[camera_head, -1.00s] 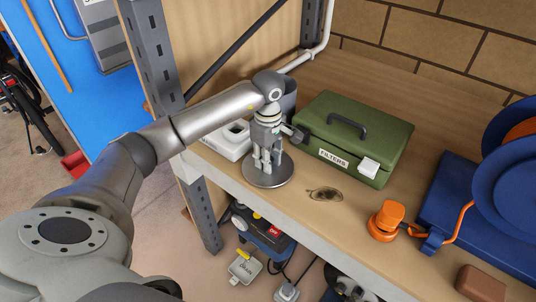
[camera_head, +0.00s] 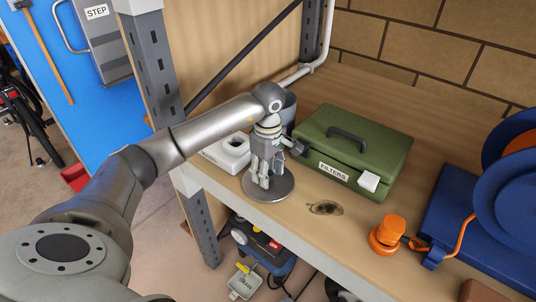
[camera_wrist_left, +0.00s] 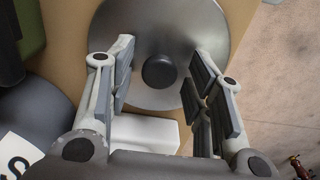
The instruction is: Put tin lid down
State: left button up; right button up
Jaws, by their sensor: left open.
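The tin lid (camera_head: 281,190) is a round grey metal disc lying flat on the wooden shelf near its front edge. In the left wrist view the lid (camera_wrist_left: 160,22) shows a dark round knob (camera_wrist_left: 159,72) at its middle. My left gripper (camera_head: 264,183) points down just over the lid. Its fingers (camera_wrist_left: 162,85) are open on either side of the knob, with a gap on both sides. The fingers hide part of the lid in the head view. My right gripper is not in view.
A green filters box (camera_head: 345,150) stands right of the lid. A white container (camera_head: 232,148) and a grey tin (camera_head: 289,108) stand behind my gripper. An orange object (camera_head: 387,234) and a blue reel stand (camera_head: 455,215) are farther right. Bare shelf lies around a dark stain (camera_head: 325,208).

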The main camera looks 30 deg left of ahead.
pick_arm(q)
notch_tip(320, 180, up, 11)
jog(key=b, duration=0.2)
jog(key=shift+r, duration=0.2)
jog(key=shift+f, duration=0.1)
dwell(0.4)
